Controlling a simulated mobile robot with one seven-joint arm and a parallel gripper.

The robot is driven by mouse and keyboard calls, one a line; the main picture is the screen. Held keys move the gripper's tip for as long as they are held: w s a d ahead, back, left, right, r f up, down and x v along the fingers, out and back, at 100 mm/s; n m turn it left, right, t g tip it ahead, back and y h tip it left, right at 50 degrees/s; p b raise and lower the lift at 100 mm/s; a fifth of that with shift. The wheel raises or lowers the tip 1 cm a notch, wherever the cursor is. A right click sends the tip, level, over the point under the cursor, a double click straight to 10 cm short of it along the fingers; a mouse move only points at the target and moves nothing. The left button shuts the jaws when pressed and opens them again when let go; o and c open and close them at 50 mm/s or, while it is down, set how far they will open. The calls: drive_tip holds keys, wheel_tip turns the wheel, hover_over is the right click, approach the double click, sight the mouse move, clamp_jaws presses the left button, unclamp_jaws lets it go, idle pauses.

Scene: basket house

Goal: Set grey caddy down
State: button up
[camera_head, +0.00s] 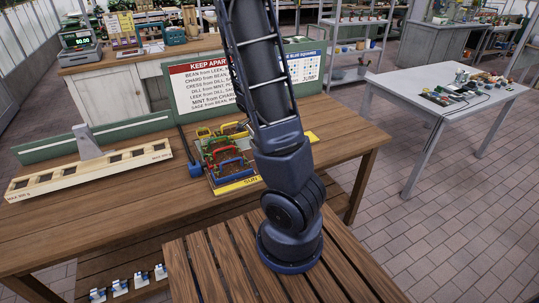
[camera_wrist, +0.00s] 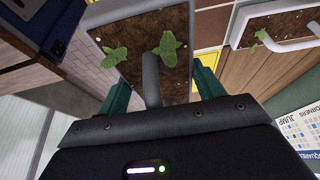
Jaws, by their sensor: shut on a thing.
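In the wrist view, the grey caddy (camera_wrist: 130,63) hangs from my gripper (camera_wrist: 160,88). It is a soil-filled tray with small green seedlings and an upright grey handle (camera_wrist: 151,80). The green fingers are on either side of the handle, and the gripper is shut on it. The floor bricks show to the left of the caddy, and I cannot tell its height over what is below. In the head view, my arm rises out of the top of the frame, and the gripper and held caddy are not visible there.
In the head view, several coloured caddies (camera_head: 228,164) crowd a yellow-edged mat (camera_head: 237,187) on the wooden table (camera_head: 110,222), partly behind my arm. A pale slotted rack (camera_head: 90,172) stands at left. A sign board (camera_head: 205,87) stands behind. Another pale-handled caddy (camera_wrist: 287,46) shows in the wrist view.

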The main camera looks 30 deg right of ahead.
drive_tip(key=shift+f, duration=4.05)
drive_tip(key=shift+f, duration=0.65)
drive_tip(key=o, duration=1.1)
drive_tip(key=shift+o, duration=0.2)
drive_tip(key=shift+r, duration=0.1)
